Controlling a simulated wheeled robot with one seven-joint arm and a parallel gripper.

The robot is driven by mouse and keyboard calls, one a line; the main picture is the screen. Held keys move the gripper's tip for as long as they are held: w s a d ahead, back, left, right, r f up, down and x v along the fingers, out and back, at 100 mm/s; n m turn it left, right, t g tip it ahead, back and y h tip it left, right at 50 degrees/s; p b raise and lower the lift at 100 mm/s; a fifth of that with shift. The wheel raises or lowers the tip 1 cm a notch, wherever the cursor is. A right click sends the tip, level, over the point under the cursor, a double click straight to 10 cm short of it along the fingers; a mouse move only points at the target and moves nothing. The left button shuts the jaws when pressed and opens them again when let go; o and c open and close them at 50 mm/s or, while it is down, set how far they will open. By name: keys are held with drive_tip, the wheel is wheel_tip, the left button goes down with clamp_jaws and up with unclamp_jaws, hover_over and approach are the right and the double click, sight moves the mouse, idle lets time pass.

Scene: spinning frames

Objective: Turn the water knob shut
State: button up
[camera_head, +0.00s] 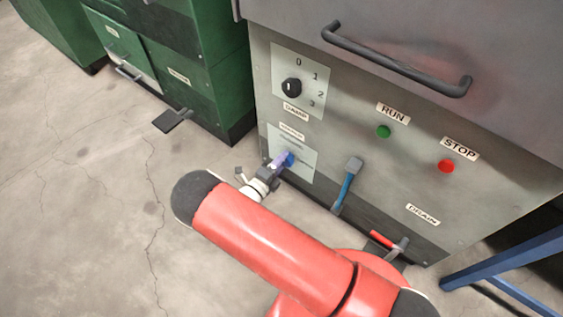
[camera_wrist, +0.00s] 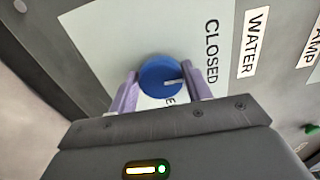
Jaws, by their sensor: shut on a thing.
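The panel also bears a black dial (camera_head: 291,88), a green RUN button (camera_head: 383,132), a red STOP button (camera_head: 446,166), a blue-handled lever (camera_head: 346,185) and a red-handled drain lever (camera_head: 388,243). A dark bar handle (camera_head: 395,62) juts out above. A black pedal (camera_head: 172,121) stands left. Floor at left is clear.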

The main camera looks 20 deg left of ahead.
drive_tip(key=shift+a+n, duration=0.1)
drive_tip(key=shift+n, duration=0.3)
drive_tip(key=o, duration=1)
drive_tip(key=shift+c, duration=0.2)
drive_tip(key=v, duration=0.7)
drive_tip(key=shift+s, duration=0.4)
drive_tip(key=shift+a, duration=0.15)
